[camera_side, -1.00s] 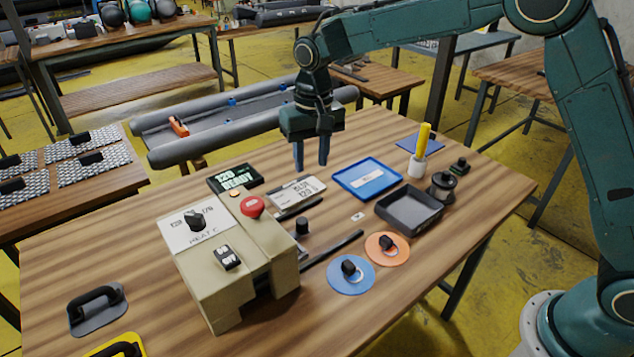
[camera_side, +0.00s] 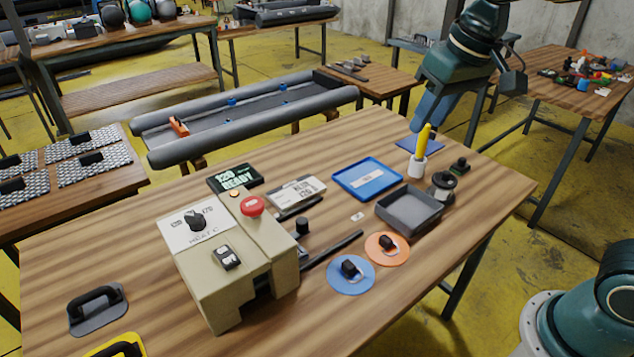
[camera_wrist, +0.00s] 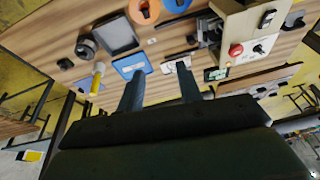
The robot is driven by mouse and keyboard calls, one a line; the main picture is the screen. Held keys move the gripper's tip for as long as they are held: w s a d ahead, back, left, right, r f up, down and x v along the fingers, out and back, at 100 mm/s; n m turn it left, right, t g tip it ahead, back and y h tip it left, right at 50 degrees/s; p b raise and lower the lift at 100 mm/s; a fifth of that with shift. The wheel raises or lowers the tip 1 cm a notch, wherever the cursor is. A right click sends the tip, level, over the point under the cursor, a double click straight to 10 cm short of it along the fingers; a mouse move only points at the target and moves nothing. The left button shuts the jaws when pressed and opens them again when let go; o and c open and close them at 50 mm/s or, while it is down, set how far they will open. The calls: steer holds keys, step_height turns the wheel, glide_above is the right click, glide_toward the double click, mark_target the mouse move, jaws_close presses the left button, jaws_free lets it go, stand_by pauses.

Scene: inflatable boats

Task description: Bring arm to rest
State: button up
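My gripper (camera_side: 428,112) is raised at the back right of the wooden workbench (camera_side: 130,245), tilted, its fingers pointing down and to the left. In the side view it is above and behind the yellow-handled tool (camera_side: 424,138) in its white cup. In the wrist view, the two fingers of my gripper (camera_wrist: 158,88) stand apart with nothing between them. The bench top shows beyond them, with the blue tray (camera_wrist: 131,64) near the left finger. No object is held.
The beige heater box (camera_side: 240,270) with a red button stands at the front left. A dark grey tray (camera_side: 409,207), a blue disc (camera_side: 351,275) and an orange disc (camera_side: 387,248) lie on the bench. A grey inflatable boat (camera_side: 245,115) rests behind it.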

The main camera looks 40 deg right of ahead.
steer(key=s+d+f+t, duration=0.1)
steer(key=s+d, duration=0.1)
steer(key=s, duration=0.5)
steer(key=s+d+f+n+t, duration=0.1)
steer(key=s, duration=0.7)
steer(key=shift+d+f, duration=0.2)
steer(key=shift+d, duration=0.15)
